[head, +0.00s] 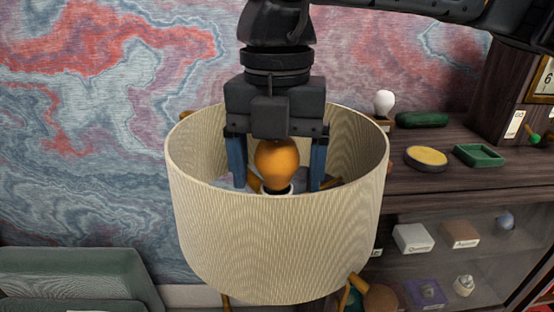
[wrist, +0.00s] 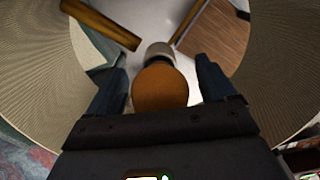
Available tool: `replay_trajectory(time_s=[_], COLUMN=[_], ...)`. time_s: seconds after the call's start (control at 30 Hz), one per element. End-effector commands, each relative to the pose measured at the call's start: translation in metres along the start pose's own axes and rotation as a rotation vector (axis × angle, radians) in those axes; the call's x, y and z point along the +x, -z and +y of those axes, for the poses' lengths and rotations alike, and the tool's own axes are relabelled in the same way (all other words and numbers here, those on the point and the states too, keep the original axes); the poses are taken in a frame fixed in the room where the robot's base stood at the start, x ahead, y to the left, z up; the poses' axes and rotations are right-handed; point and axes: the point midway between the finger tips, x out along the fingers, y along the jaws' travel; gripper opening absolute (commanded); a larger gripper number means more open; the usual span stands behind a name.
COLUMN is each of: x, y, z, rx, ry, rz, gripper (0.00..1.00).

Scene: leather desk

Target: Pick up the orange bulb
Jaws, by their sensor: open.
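The orange bulb (head: 277,163) stands upright inside a cream ribbed lampshade (head: 275,245), its base in a pale socket. My gripper (head: 276,185) points down into the shade from above, with its two blue-grey fingers on either side of the bulb. The fingers are open, with gaps between them and the bulb. In the wrist view the orange bulb (wrist: 160,88) lies between the fingers, its grey-white base (wrist: 159,52) beyond it. The shade's front wall hides the lower part of the socket in the head view.
The lampshade wall surrounds my gripper closely. Wooden lamp struts (wrist: 102,24) show inside the shade. On the dark shelf (head: 450,185) to the right are a white bulb (head: 384,102), a green case (head: 422,119), a yellow-topped round dish (head: 427,158) and a green tray (head: 478,154). A green chair (head: 75,275) is lower left.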

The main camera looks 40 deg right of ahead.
Motion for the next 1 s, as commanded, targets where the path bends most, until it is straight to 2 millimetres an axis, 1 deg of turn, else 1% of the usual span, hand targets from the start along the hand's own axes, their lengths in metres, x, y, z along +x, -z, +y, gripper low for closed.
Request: replay_trajectory(time_s=[0.07, 0.6, 0.67, 0.87, 1.0], x=[-0.0001, -0.0004, -0.0005, -0.0007, -0.0049], y=[0.0, -0.0001, -0.0001, -0.0001, -0.0015], z=[0.0, 0.0001, 0.0, 0.0001, 0.0012], rx=[0.0, 0.0, 0.0, 0.0, -0.001], ry=[0.0, 0.0, 0.0, 0.0, -0.001], rz=[0.0, 0.0, 0.0, 0.0, -0.001], gripper=[0.85, 0.33, 0.28, 0.28, 0.28])
